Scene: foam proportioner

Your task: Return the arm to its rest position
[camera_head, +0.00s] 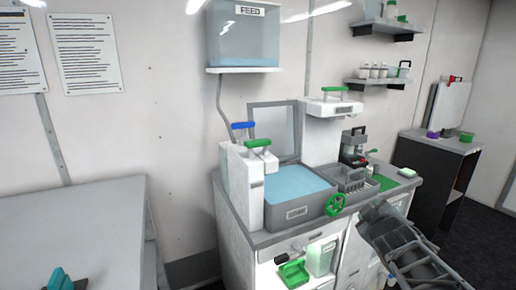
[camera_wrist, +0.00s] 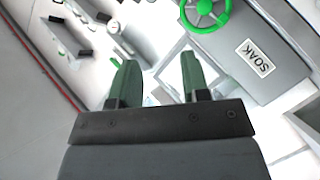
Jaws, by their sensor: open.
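My gripper (camera_wrist: 160,80) shows in the wrist view with its two dark green fingers apart and nothing between them. In that view the green handwheel (camera_wrist: 206,12) and the grey front panel labelled SOAK (camera_wrist: 258,58) lie beyond and to the right of the fingers. In the head view my arm comes in at the lower right, in front of the counter's right end. My fingertips cannot be made out there. The green handwheel (camera_head: 335,204) is on the front of the grey basin (camera_head: 312,208), to the left of my arm. The basin holds blue liquid and its lid stands open.
The white cabinet (camera_head: 240,245) has an open lower bay with a green tray (camera_head: 293,273). A FEED tank (camera_head: 243,38) hangs above. A dark side table (camera_head: 440,150) stands at the right. A grey bench (camera_head: 80,225) is at the left. Dark floor (camera_head: 480,240) is clear at the right.

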